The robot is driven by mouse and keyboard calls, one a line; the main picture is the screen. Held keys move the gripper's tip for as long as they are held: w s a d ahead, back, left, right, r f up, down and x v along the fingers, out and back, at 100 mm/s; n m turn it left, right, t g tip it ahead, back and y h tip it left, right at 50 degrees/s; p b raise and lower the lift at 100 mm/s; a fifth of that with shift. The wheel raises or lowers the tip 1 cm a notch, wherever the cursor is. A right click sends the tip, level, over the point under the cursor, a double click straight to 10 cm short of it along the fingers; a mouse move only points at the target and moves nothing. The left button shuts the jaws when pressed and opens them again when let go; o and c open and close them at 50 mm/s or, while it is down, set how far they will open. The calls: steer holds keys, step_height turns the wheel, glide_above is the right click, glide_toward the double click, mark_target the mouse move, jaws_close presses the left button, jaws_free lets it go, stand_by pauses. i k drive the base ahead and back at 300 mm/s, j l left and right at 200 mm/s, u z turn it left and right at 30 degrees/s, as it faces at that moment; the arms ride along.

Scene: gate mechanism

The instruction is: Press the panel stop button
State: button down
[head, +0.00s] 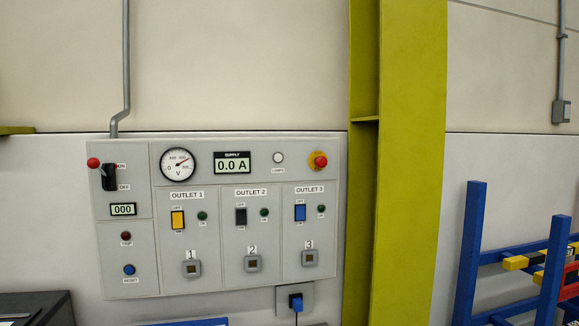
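A grey control panel (217,222) is fixed to the wall, left of centre. A red mushroom-shaped button on a yellow round plate (319,161) sits at its upper right. A blue button (129,269) labelled RESET sits below that. Nothing covers these parts. My gripper is not in view.
The panel also has a red-knobbed lever switch (109,175), a dial, a display reading 0.0 A and three outlet sections. A yellow-green column (412,160) stands right of it. A blue rack (469,250) is at the far right, and a dark box (35,308) at bottom left.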

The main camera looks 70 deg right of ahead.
mark_target(321, 162)
steer(key=z, duration=2.15)
